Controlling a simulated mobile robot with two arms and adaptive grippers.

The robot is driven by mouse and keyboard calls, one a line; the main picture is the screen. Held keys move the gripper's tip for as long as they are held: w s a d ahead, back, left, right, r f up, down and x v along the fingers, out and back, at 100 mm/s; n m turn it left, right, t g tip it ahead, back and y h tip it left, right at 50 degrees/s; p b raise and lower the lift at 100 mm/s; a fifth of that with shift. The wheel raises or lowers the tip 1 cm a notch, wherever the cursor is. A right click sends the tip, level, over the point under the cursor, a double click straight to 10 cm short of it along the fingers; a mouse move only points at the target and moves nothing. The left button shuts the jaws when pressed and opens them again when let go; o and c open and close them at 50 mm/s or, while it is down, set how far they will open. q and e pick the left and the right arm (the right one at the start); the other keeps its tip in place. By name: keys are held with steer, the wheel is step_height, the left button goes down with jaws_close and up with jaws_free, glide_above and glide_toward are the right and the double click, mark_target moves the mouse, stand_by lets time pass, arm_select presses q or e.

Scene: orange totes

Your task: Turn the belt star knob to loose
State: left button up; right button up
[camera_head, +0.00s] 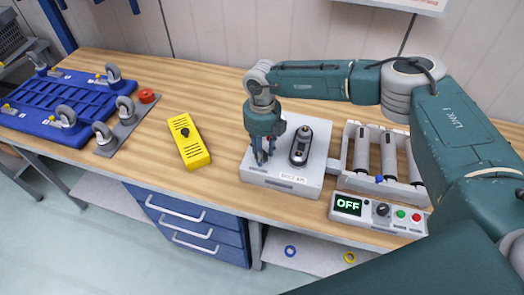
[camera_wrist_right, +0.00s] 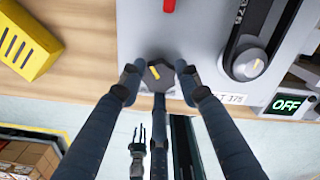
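The star knob (camera_wrist_right: 157,73) is dark, with a yellow pointer mark, on the grey belt unit (camera_head: 293,184); in the head view my gripper hides it. My right gripper (camera_head: 261,160) points down at the unit's left front. In the right wrist view its fingertips (camera_wrist_right: 158,79) are spread on either side of the knob; whether they touch it I cannot tell. The black belt loop (camera_head: 300,145) stands right of the gripper. A dark pronged part low in the right wrist view looks like my left gripper (camera_wrist_right: 138,145); its opening is unclear.
A yellow slotted box (camera_head: 188,142) lies left of the unit. A roller frame (camera_head: 378,154) stands right, with a control box reading OFF (camera_head: 348,206) before it. A blue wheeled dolly (camera_head: 56,103) lies far left.

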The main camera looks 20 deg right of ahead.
steer(key=c, duration=0.4)
